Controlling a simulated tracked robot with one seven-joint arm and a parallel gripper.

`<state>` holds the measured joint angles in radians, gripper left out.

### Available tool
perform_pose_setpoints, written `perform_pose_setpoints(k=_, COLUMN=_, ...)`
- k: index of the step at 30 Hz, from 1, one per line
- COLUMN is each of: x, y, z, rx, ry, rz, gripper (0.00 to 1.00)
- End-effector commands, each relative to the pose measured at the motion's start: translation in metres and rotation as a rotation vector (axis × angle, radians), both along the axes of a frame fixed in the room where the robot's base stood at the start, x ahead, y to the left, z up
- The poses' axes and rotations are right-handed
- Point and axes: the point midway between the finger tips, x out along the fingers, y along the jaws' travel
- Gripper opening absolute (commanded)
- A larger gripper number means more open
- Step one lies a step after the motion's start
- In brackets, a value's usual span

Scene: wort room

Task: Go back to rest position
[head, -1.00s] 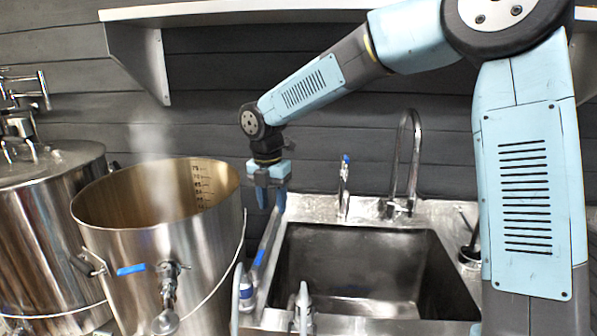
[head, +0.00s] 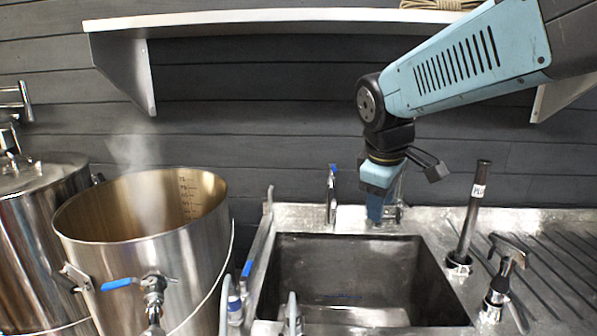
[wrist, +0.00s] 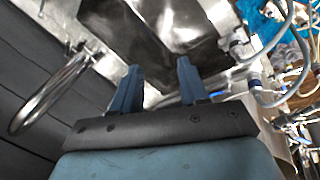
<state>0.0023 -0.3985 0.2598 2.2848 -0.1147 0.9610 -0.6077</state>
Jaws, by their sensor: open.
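My gripper (head: 376,208) hangs pointing down over the back edge of the steel sink (head: 345,270), in front of the faucet. In the wrist view my gripper (wrist: 156,88) shows its two blue fingers spread apart with nothing between them. The sink basin (wrist: 160,40) lies beyond the fingertips there. My arm comes in from the upper right in the head view.
A steaming steel kettle (head: 145,240) with a blue-handled valve (head: 120,284) stands at the left, beside a closed steel vessel (head: 40,230). A shelf (head: 250,20) runs along the wall. A black upright tube (head: 470,215) and a pump bottle (head: 500,270) stand right of the sink.

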Motion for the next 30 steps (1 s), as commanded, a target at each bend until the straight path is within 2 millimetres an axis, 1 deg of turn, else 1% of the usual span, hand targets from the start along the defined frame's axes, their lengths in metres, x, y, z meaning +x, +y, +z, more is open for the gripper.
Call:
perform_pose_setpoints(k=1, x=-0.012, y=-0.011, z=0.003, rx=0.037, ry=-0.030, rz=-0.084, gripper=0.44)
perform_pose_setpoints(k=7, x=-0.054, y=-0.047, z=0.004, rx=0.213, ry=-0.125, rz=-0.423, gripper=0.44)
perform_pose_setpoints(k=12, x=-0.083, y=-0.068, z=0.001, rx=0.361, ry=-0.182, rz=-0.656, gripper=0.44)
perform_pose_setpoints(k=15, x=-0.094, y=-0.075, z=-0.002, rx=0.423, ry=-0.199, rz=-0.746, gripper=0.44)
perform_pose_setpoints(k=20, x=-0.101, y=-0.079, z=-0.004, rx=0.468, ry=-0.210, rz=-0.810, gripper=0.44)
perform_pose_setpoints(k=30, x=-0.101, y=-0.079, z=-0.004, rx=0.470, ry=-0.209, rz=-0.814, gripper=0.44)
